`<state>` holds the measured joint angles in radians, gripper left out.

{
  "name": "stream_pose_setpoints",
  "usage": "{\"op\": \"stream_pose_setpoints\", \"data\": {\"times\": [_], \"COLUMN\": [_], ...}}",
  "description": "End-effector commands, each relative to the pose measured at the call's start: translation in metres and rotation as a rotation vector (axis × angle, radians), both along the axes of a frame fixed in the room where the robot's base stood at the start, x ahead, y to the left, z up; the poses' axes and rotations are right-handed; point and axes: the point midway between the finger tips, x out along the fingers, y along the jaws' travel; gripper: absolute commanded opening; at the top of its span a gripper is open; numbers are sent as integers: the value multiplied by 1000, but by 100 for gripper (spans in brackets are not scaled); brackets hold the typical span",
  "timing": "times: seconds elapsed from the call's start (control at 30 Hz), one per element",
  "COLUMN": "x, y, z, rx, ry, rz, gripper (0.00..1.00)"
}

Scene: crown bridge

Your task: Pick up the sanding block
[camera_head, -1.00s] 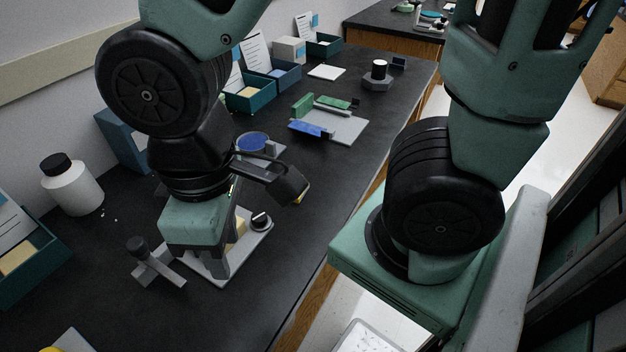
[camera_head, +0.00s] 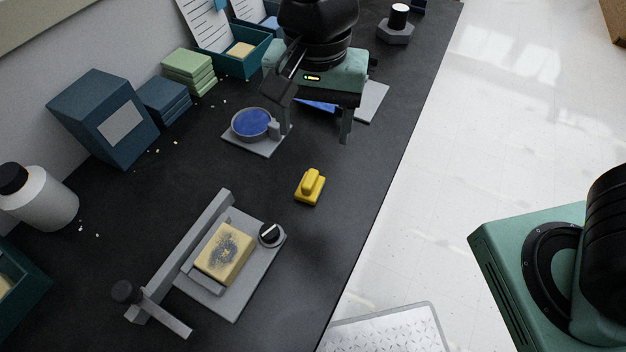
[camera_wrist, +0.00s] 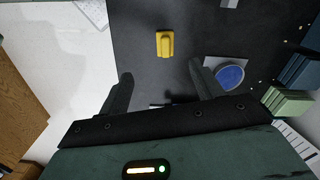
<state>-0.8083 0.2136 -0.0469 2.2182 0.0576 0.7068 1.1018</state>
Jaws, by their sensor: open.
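The sanding block (camera_head: 310,187) looks like a small yellow block with a raised grip on top. It lies on the dark bench near its right edge. It also shows in the wrist view (camera_wrist: 165,43), above the gap between my fingertips. My gripper (camera_head: 316,132) is open and empty, with its fingers apart. It hangs above the bench, on the far side of the sanding block and apart from it. In the wrist view my gripper's two fingers (camera_wrist: 160,70) frame bare bench below the block.
A grey clamp fixture (camera_head: 235,300) holding a worn beige block (camera_head: 225,254) stands nearer. A plate with a round blue dish (camera_head: 250,124) sits left of my gripper. A blue box (camera_head: 104,118) and white bottle (camera_head: 42,197) stand along the wall. Bench around the sanding block is clear.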

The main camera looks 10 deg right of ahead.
Motion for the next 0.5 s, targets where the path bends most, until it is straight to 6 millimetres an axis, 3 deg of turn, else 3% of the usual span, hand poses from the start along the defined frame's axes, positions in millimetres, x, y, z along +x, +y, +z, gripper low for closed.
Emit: {"op": "stream_pose_setpoints", "data": {"times": [0.1,0.27,0.5], "x": [11,16,15], "y": [9,11,10], "z": [-4,-18,-66], "rx": [-19,-28,-29], "ry": [-9,-13,-10], "rz": [-124,-183,-183], "gripper": [65,65,65]}}
